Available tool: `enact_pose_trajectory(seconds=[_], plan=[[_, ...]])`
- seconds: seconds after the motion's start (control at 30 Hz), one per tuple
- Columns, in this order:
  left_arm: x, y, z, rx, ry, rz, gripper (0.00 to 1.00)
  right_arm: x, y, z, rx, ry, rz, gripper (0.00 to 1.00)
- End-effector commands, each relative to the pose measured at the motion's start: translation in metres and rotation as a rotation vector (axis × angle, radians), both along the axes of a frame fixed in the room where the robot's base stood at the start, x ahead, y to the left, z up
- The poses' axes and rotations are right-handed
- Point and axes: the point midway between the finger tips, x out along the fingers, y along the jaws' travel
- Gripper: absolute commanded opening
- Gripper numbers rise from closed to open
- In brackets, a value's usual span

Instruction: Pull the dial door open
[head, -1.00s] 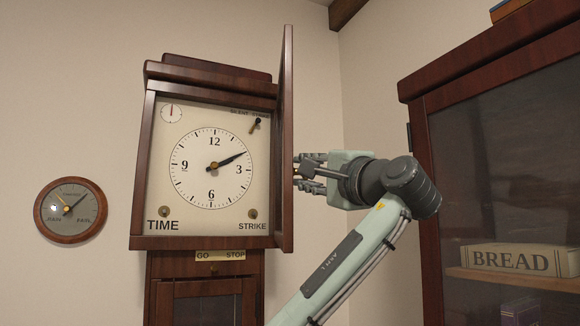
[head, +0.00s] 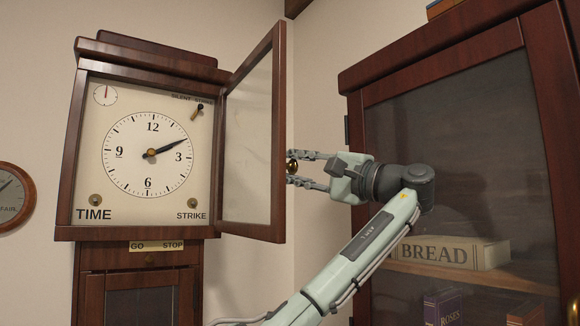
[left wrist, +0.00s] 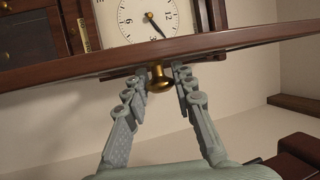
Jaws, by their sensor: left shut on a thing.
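The dial door (head: 247,150), a wood frame with a glass pane, stands swung out from the right side of the clock case (head: 68,180). The clock dial (head: 148,155) is uncovered to its left. A brass knob (head: 291,167) sits on the door's outer face near its free edge. My left gripper (head: 297,168) is shut on the knob from the right. In the left wrist view, its fingers lie on either side of the knob (left wrist: 160,80), with the tips close to the door (left wrist: 230,48). My right gripper is not in view.
A dark cabinet (head: 350,85) with a glazed door stands at the right, close behind my left arm. A round wall gauge (head: 12,197) hangs at the left. Open space lies in front of the dial.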

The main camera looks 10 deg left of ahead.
Motion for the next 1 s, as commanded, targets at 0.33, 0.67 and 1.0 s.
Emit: enact_pose_trajectory(seconds=[0.33,0.67,1.0], plan=[[0.001,0.001,0.001,0.001,-0.001,-0.001,0.00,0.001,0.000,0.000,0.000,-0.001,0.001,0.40],[0.000,0.000,0.001,0.000,-0.001,0.000,0.47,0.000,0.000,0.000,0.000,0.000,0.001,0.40],[-0.009,-0.020,-0.004,0.002,0.000,-0.004,0.47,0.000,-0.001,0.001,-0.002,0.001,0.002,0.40]])
